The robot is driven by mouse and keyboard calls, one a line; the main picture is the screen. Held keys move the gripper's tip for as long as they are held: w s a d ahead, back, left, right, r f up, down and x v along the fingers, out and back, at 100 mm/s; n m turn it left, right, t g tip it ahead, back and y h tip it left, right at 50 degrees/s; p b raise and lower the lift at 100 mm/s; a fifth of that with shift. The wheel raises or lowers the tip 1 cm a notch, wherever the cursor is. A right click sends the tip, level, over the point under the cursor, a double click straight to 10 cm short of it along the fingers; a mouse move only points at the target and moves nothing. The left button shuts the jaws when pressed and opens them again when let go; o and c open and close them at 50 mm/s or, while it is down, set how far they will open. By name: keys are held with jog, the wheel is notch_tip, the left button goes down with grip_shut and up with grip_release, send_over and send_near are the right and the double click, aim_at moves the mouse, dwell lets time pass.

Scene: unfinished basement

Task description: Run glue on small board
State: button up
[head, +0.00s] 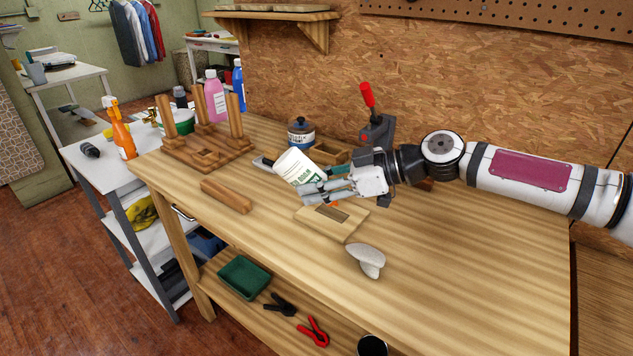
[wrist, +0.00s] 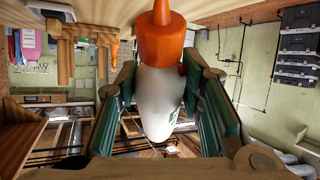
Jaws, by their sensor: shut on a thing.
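My gripper (head: 318,187) is shut on a white glue bottle (head: 296,167) with green print on its label. The bottle is tilted, its base up to the left and its orange tip low, just over the small board (head: 350,233). The small board is light wood with a darker slot or patch in its middle and lies flat on the workbench (head: 440,265). I cannot tell whether the tip touches it. In the wrist view the bottle (wrist: 158,100) sits between the green-lined fingers, its orange cap (wrist: 161,42) towards the bench at the picture's top.
A wooden block (head: 226,196) and a rack with upright pegs (head: 205,150) stand left. A dark-lidded jar (head: 301,134) and a red-handled clamp (head: 372,120) are behind. A pale mushroom-shaped object (head: 367,259) lies in front. The bench's front right is clear.

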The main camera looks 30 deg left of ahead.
jog(key=shift+f+b, duration=1)
jog(key=shift+f, duration=0.55)
jog(key=shift+w+a+r+b, duration=0.15)
jog(key=shift+a+b, duration=0.8)
jog(key=shift+a, duration=1.15)
jog(key=shift+a, duration=0.1)
jog(key=shift+r+p, duration=1.95)
jog(key=shift+r, duration=4.55)
